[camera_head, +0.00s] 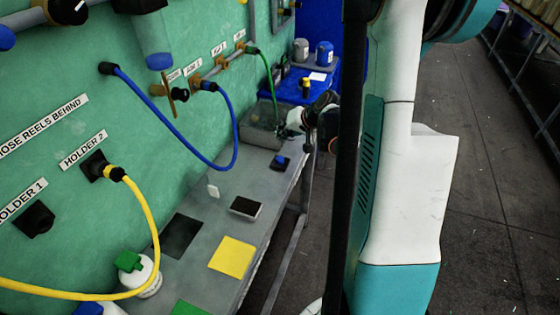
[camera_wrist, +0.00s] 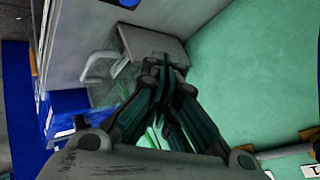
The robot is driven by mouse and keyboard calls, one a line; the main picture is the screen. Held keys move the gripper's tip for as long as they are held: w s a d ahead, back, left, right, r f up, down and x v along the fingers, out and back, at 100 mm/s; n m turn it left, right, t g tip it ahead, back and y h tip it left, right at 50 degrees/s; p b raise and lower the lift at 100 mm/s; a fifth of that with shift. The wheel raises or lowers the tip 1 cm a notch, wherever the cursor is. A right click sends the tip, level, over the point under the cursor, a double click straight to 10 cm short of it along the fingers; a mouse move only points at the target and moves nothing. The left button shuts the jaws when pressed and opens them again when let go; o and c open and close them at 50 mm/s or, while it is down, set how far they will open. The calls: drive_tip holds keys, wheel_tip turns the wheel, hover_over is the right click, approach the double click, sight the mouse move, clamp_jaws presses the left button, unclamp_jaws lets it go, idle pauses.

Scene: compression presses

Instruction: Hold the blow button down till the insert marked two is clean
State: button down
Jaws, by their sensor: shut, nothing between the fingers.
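My gripper (camera_wrist: 166,70) is shut and empty; its fingertips come together in the wrist view in front of a clear-walled box (camera_wrist: 108,72). In the head view my gripper (camera_head: 288,129) is at the right side of this clear box (camera_head: 259,133), far along the grey bench. Whether the fingers touch anything there I cannot tell. A small dark block with a blue top (camera_head: 281,160) sits on the bench nearer than the box; no label on it can be read. I cannot make out an insert marked two or its state.
A green hose (camera_head: 268,75) hangs down by the clear box, and a blue hose (camera_head: 236,130) loops from the green wall. The grey bench (camera_head: 212,205) holds a yellow pad (camera_head: 232,255) and dark pads. A blue table (camera_head: 318,88) with canisters stands beyond.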

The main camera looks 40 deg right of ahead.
sight(282, 157)
drive_tip(key=shift+f+b, duration=2.35)
drive_tip(key=shift+f, duration=1.05)
drive_tip(key=shift+f, duration=0.15)
drive_tip(key=shift+f+b, duration=0.3)
drive_tip(key=shift+b, duration=0.15)
drive_tip(key=shift+f+b, duration=0.45)
drive_tip(key=shift+f, duration=0.05)
idle(1.8)
drive_tip(key=shift+r+p, duration=0.65)
drive_tip(key=shift+r, duration=0.35)
drive_tip(key=shift+r+p, duration=1.7)
drive_tip(key=shift+r, duration=0.75)
